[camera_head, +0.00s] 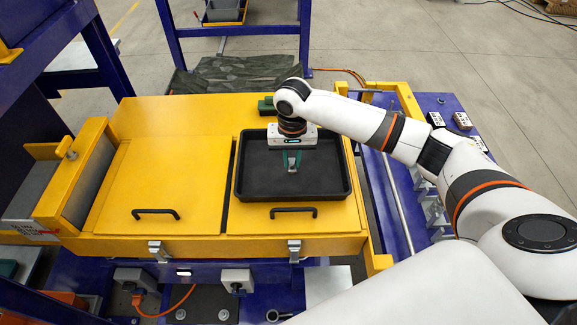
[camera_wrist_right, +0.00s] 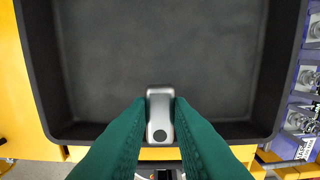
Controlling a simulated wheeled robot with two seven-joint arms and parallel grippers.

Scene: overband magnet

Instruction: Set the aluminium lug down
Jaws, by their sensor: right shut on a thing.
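The aluminium lug (camera_wrist_right: 160,116) is a small silver-grey bar with a round dark hole near one end. It shows in the right wrist view between the green fingers of my right gripper (camera_wrist_right: 160,108), which is shut on it. In the head view my right gripper (camera_head: 291,160) points down over the black tray (camera_head: 335,190), and the lug is barely visible there. The tray's dark floor is bare in the wrist view. I cannot tell whether the lug touches the floor. My left gripper is not in view.
The tray lies on a yellow housing (camera_head: 170,180) with black handles (camera_head: 293,211) and latches. A small green item (camera_head: 266,105) sits behind the tray. A blue surface with metal parts (camera_head: 437,117) lies to the right, and my right arm reaches across from there.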

